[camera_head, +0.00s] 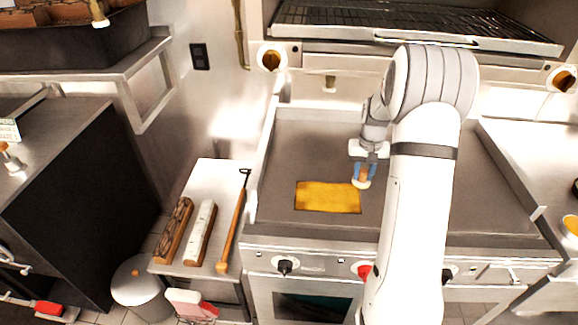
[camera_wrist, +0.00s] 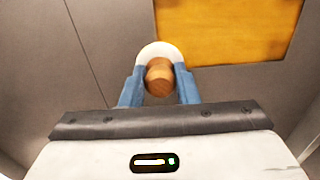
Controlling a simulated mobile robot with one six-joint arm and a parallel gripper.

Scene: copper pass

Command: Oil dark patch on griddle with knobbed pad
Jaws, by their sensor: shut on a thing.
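The griddle (camera_head: 310,145) is a wide grey plate under the overhead grill. A golden-yellow rectangular patch (camera_head: 328,197) lies on its front left part; no dark patch is distinct. My gripper (camera_head: 364,172) is shut on the wooden knob (camera_wrist: 159,78) of the pad, with a blue finger on each side. The pad's pale round base (camera_head: 362,184) is at the patch's right edge in the head view. In the wrist view the pad (camera_wrist: 157,50) is beside the yellow patch (camera_wrist: 225,30), near its corner. I cannot tell whether the pad touches the griddle.
A side shelf (camera_head: 212,172) left of the griddle holds two wood-backed brushes or blocks (camera_head: 174,230) and a long wooden-handled tool (camera_head: 233,228). The griddle has a raised left wall (camera_head: 263,165). Control knobs (camera_head: 285,266) line the front. The griddle around the patch is clear.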

